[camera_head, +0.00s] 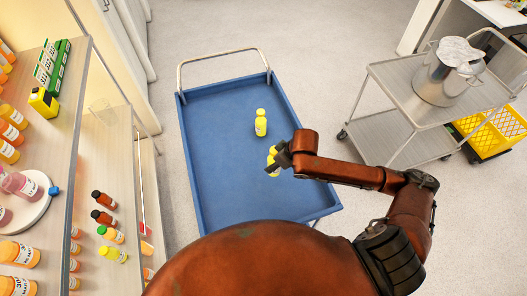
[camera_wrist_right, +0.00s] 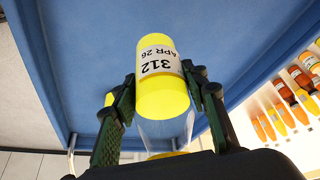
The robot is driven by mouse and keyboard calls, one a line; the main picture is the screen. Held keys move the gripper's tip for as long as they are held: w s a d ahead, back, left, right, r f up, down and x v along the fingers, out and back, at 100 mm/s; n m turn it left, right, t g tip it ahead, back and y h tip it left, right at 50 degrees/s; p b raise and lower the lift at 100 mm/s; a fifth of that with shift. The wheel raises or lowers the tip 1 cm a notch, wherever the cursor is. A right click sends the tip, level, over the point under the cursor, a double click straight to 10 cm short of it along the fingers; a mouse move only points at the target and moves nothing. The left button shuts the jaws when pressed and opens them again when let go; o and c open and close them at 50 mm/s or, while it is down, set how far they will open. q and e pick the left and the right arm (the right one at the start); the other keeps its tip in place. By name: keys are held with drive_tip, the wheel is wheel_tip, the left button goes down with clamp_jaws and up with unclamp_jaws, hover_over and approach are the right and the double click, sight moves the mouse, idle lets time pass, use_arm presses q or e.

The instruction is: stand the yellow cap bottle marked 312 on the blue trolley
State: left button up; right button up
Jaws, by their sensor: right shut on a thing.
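The yellow bottle (camera_wrist_right: 162,98) is between the two fingers of my right gripper (camera_wrist_right: 160,90) in the right wrist view, its label reading 312 and APR 26. My right gripper is shut on it. In the head view the right gripper (camera_head: 284,157) is over the right part of the blue trolley (camera_head: 215,170), partly covering the bottle (camera_head: 272,160). I cannot tell whether the bottle touches the trolley bed. My left gripper is not in view.
Another yellow bottle (camera_head: 260,123) stands on the trolley just beyond the held one. A shelf (camera_head: 120,165) with several juice bottles is at the left. A steel cart (camera_head: 395,92) with a metal pot (camera_head: 445,80) is at the right. The trolley's left side is clear.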

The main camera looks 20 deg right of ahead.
drive_tip(key=w+d+f, duration=0.1)
drive_tip(key=w+f, duration=0.2)
drive_tip(key=w+d+f, duration=0.2)
drive_tip(key=w+f, duration=0.1)
drive_tip(key=w, duration=0.1)
drive_tip(key=w+d+f, duration=0.1)
drive_tip(key=w+f, duration=0.2)
drive_tip(key=shift+w+d+f, duration=0.1)
drive_tip(key=shift+w+d, duration=0.15)
drive_tip(key=shift+w, duration=0.05)
drive_tip(key=shift+f, duration=1.3)
drive_tip(key=shift+f, duration=0.1)
drive_tip(key=o, duration=1.4)
drive_tip(key=shift+f, duration=0.1)
drive_tip(key=v, duration=1.2)
drive_tip(key=shift+s+p, duration=0.1)
drive_tip(key=shift+p, duration=0.25)
